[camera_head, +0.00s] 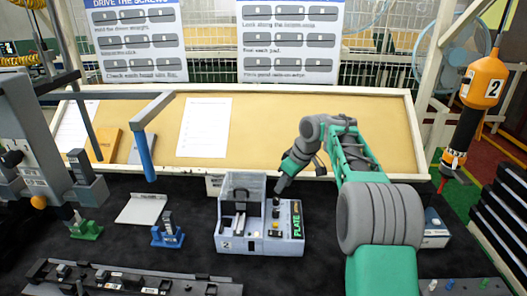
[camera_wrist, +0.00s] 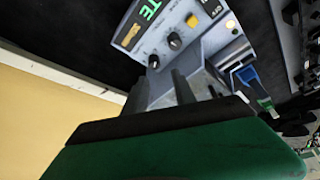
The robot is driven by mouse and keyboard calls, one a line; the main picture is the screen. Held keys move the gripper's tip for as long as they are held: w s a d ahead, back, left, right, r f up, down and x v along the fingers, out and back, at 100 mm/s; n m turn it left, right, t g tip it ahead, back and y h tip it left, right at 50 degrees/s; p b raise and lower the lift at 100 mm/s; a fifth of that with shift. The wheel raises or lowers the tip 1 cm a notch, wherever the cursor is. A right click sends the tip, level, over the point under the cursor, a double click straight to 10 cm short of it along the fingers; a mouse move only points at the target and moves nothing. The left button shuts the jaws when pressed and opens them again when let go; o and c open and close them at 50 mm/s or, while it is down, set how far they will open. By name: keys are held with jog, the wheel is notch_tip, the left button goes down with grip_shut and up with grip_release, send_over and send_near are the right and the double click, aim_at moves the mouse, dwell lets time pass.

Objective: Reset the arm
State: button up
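My gripper (camera_head: 279,187) is at the end of my green and grey arm, which reaches over the dark bench. It points down beside the grey machine marked PLATE (camera_head: 262,238), near the right side of its clear-lidded box. In the wrist view my gripper's two dark fingers (camera_wrist: 197,88) stand apart with nothing seen between them. The machine's panel (camera_wrist: 160,38) with knobs and a yellow button lies beyond them. I cannot tell whether the fingertips touch the machine.
A blue clip fixture (camera_head: 168,236) and a green one (camera_head: 86,229) stand left of the machine. A dark rail (camera_head: 130,280) lies in front. An orange screwdriver (camera_head: 480,85) hangs at the right. A tan board (camera_head: 300,125) stands behind.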

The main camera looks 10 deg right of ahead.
jog(key=s+a+r+m+h, duration=0.1)
jog(key=s+a+r+m, duration=0.15)
jog(key=s, duration=0.65)
jog(key=s+a+r+m, duration=0.1)
jog(key=s+r+m, duration=0.15)
jog(key=s, duration=0.55)
jog(key=s+f+m+h, duration=0.1)
jog(key=s+f, duration=0.2)
jog(key=s, duration=0.5)
jog(key=s+d+f+m+h, duration=0.1)
jog(key=s+f+m, duration=0.1)
jog(key=s, duration=0.6)
jog(key=shift+d+f+t, duration=0.3)
jog(key=shift+f+t, duration=0.1)
jog(key=shift+s+a, duration=0.1)
